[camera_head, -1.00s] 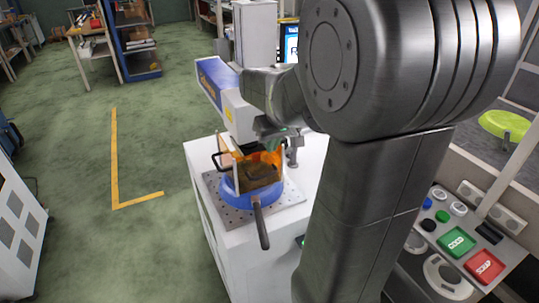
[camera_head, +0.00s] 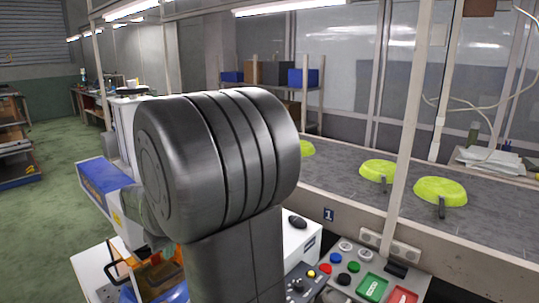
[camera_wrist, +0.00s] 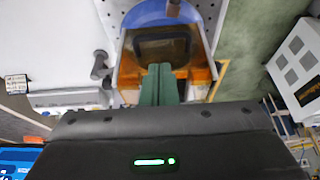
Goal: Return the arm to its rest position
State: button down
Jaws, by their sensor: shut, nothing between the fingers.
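My arm's large dark joint fills the middle of the head view and hides my gripper there. In the wrist view my gripper (camera_wrist: 160,84) shows two green fingers pressed together, shut with nothing between them. In the head view the guard (camera_head: 160,276) and part of the blue pan (camera_head: 178,294) show at the lower left.
A conveyor (camera_head: 340,188) carrying green pans (camera_head: 440,192) runs along the right. A control panel with a green button (camera_head: 371,288) and a red button (camera_head: 402,296) is at the lower right. Green floor lies open at left.

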jog(key=b+x, duration=0.1)
jog(key=x, duration=0.4)
jog(key=b+x, duration=0.1)
jog(key=x, duration=0.2)
jog(key=shift+s+d+f+b, duration=0.2)
jog(key=shift+f+b, duration=0.1)
jog(key=shift+f, duration=0.15)
jog(key=p, duration=0.2)
send_near(169, 276)
jog(key=b+x, duration=0.2)
jog(key=x, duration=0.5)
jog(key=shift+f, duration=0.2)
jog(key=w+a+r+p+v, duration=0.1)
jog(key=p+v, duration=0.3)
jog(key=v, duration=0.9)
jog(key=w+a+r+p+v, duration=0.1)
jog(key=w+a+p+v, duration=0.1)
jog(key=v, duration=1.1)
jog(key=shift+w+a+r+p, duration=0.3)
jog(key=shift+a+r+p, duration=0.2)
jog(key=shift+p, duration=0.6)
jog(key=shift+f, duration=0.1)
